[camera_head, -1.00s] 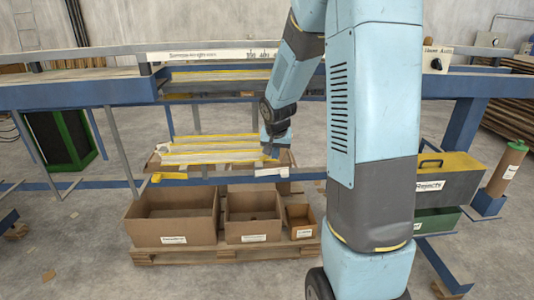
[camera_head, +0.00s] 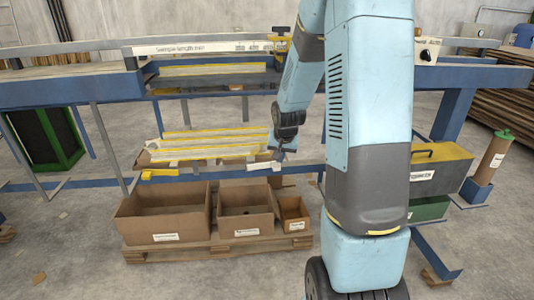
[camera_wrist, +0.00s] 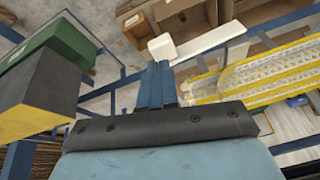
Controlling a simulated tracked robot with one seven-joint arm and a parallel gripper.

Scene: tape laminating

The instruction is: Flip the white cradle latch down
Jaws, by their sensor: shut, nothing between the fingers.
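The white cradle latch (camera_head: 263,167) is a short pale bar on the right part of the cradle's front rail, below the yellow-striped strips (camera_head: 205,145). In the wrist view the latch (camera_wrist: 211,40) is a long white bar with a white block (camera_wrist: 162,46) at its left end. My gripper (camera_head: 281,156) is at the latch's right end, pointing down. In the wrist view my gripper's fingers (camera_wrist: 158,66) are together and empty, with their tips right by the white block. I cannot tell whether they touch it.
A yellow latch (camera_head: 160,174) sits on the rail's left part. Open cardboard boxes (camera_head: 165,222) stand on a pallet (camera_head: 190,252) below. A grey and yellow toolbox (camera_head: 440,178) stands at right. The blue bench frame (camera_head: 80,92) runs above the cradle.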

